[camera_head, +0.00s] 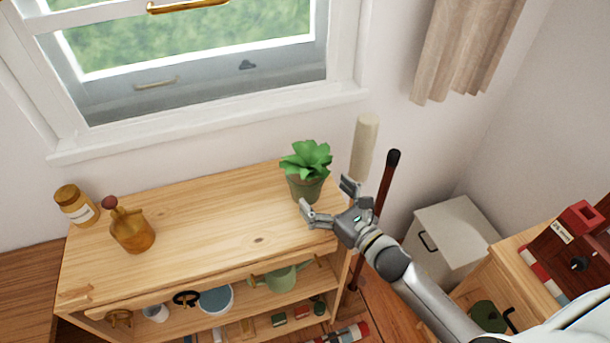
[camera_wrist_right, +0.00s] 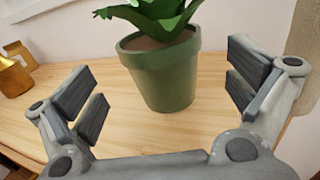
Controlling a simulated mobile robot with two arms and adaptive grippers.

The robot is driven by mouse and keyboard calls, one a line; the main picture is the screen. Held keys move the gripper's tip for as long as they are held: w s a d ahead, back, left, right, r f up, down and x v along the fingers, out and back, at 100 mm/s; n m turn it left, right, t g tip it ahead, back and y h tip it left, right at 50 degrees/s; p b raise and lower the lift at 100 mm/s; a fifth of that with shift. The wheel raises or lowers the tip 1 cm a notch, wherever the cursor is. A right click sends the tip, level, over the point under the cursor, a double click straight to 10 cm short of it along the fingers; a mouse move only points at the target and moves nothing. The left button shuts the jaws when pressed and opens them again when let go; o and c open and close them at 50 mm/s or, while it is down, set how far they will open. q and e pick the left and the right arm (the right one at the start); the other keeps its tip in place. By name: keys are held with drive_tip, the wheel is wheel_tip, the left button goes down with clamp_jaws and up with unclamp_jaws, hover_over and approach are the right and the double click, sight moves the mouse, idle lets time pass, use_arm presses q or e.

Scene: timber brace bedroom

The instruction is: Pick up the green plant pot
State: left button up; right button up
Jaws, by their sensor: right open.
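The green plant pot (camera_head: 303,188) holds a leafy green plant and stands upright on the wooden shelf top, near its right back corner. In the right wrist view the pot (camera_wrist_right: 165,78) is a little beyond the fingers, centred between them, with a clear stretch of wood in between. My right gripper (camera_head: 327,201) is open and empty, just in front of the pot and to its right in the head view. In the right wrist view, its two fingers (camera_wrist_right: 165,92) are spread wide on either side. My left gripper is in neither view.
The wooden shelf top (camera_head: 205,217) is largely clear. An amber jug (camera_head: 131,232) and a lidded jar (camera_head: 76,206) stand at its left. A window sill (camera_head: 210,125) runs behind. A cream cylinder (camera_head: 364,147) and a dark-tipped rod (camera_head: 386,185) rise at the right end.

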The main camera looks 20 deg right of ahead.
sight(306, 175)
drive_tip(key=shift+w+a+r, duration=0.1)
drive_tip(key=shift+w+r, duration=0.05)
drive_tip(key=shift+w, duration=0.25)
drive_tip(key=shift+w+a, duration=0.3)
drive_tip(key=shift+w, duration=0.3)
drive_tip(key=p+x, duration=0.2)
drive_tip(key=x, duration=0.2)
drive_tip(key=shift+w, duration=0.2)
drive_tip(key=shift+w+a+f, duration=0.2)
drive_tip(key=shift+w, duration=0.15)
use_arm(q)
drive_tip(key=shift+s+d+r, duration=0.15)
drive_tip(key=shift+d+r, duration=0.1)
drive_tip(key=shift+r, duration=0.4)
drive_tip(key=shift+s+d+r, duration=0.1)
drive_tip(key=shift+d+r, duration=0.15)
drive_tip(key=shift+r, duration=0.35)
use_arm(e)
drive_tip(key=shift+s, duration=0.1)
drive_tip(key=shift+c, duration=1)
drive_tip(key=c, duration=1.2)
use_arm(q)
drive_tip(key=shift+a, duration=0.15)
use_arm(e)
drive_tip(key=shift+r, duration=0.15)
drive_tip(key=shift+c, duration=0.2)
